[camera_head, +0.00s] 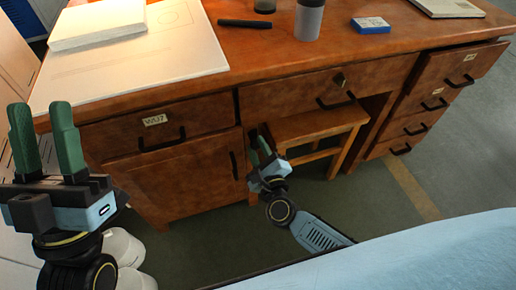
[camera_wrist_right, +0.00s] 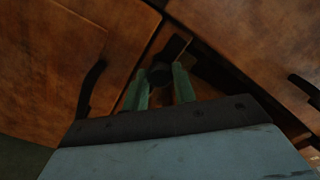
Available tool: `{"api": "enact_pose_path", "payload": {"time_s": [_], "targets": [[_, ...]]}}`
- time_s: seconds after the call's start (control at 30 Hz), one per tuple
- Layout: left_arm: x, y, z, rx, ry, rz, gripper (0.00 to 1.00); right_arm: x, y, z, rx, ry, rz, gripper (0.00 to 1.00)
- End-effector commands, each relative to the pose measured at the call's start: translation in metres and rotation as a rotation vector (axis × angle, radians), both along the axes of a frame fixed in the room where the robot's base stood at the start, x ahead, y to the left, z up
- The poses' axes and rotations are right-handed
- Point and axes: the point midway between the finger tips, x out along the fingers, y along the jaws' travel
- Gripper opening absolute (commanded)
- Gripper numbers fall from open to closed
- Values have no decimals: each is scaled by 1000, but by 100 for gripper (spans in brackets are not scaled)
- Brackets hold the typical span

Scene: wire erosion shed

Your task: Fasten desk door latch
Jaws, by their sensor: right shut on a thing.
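The desk door (camera_head: 190,180) is a brown wooden panel under the left drawer and looks closed in the head view. It also shows in the wrist view (camera_wrist_right: 45,65), with its black handle (camera_wrist_right: 91,88). The latch (camera_wrist_right: 172,48) is a small dark piece by the door's edge. My right gripper (camera_head: 260,145) is at the door's right edge. In the wrist view its green fingers (camera_wrist_right: 162,88) are shut on the latch's dark knob (camera_wrist_right: 160,75). The fingers hide the latch in the head view. My left gripper (camera_head: 46,122) is open and empty, left of the desk.
A wooden stool (camera_head: 310,125) stands in the knee space, right of my right gripper. A drawer labelled WU7 (camera_head: 165,125) is above the door. The middle drawer (camera_head: 320,90) has a lock. The top right drawer (camera_head: 455,75) sticks out.

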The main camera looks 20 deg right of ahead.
Motion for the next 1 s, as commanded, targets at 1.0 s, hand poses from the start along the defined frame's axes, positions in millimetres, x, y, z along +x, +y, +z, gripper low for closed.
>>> {"api": "enact_pose_path", "payload": {"time_s": [1.0], "targets": [[35, -9, -26, 129, 432, -3, 36, 0, 0, 2, -566, -17, -1, 4]]}}
